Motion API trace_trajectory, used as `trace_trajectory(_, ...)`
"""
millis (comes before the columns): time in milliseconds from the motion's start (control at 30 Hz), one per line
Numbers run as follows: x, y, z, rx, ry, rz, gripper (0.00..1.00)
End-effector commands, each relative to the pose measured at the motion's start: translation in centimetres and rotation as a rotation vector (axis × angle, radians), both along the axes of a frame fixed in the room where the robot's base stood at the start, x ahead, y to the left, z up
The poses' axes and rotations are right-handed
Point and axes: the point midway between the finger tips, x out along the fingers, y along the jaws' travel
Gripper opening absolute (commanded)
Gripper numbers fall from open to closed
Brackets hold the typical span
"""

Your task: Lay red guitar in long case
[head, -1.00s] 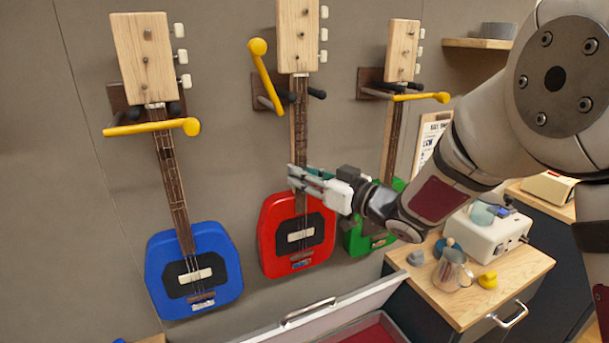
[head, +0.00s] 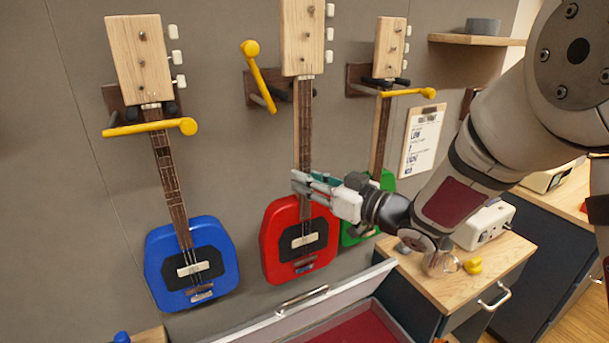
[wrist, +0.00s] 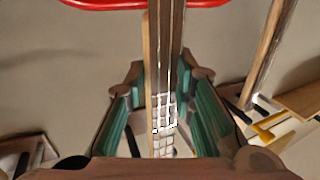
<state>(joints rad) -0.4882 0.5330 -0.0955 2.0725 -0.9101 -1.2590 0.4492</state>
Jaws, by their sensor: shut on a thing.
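The red guitar (head: 290,262) hangs upright in the head view, its wooden headstock (head: 303,40) at the top edge. My gripper (head: 302,184) is shut on its neck just above the red body. In the wrist view the neck (wrist: 164,60) runs between my two green-lined fingers (wrist: 160,105), with the red body's edge at the top. The guitar's yellow hanger bar (head: 258,75) is swung up, to the left of the neck. The long case (head: 350,330) is at the bottom, its lid raised and a dark red lining showing; most of it is out of frame.
A blue guitar (head: 170,270) hangs at left and a green guitar (head: 352,232) at right, each with its yellow bar across the neck. A wooden-topped cabinet (head: 450,285) at right holds a jug, a yellow object and a white device. A clipboard hangs on the wall.

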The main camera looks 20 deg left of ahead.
Motion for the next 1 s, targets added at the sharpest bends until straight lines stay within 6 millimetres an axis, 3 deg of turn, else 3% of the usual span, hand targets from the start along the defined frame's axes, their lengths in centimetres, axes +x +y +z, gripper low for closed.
trace_trajectory(1000, -3.9, -4.5, 0.5, 0.006, -0.006, -0.001, 0.00)
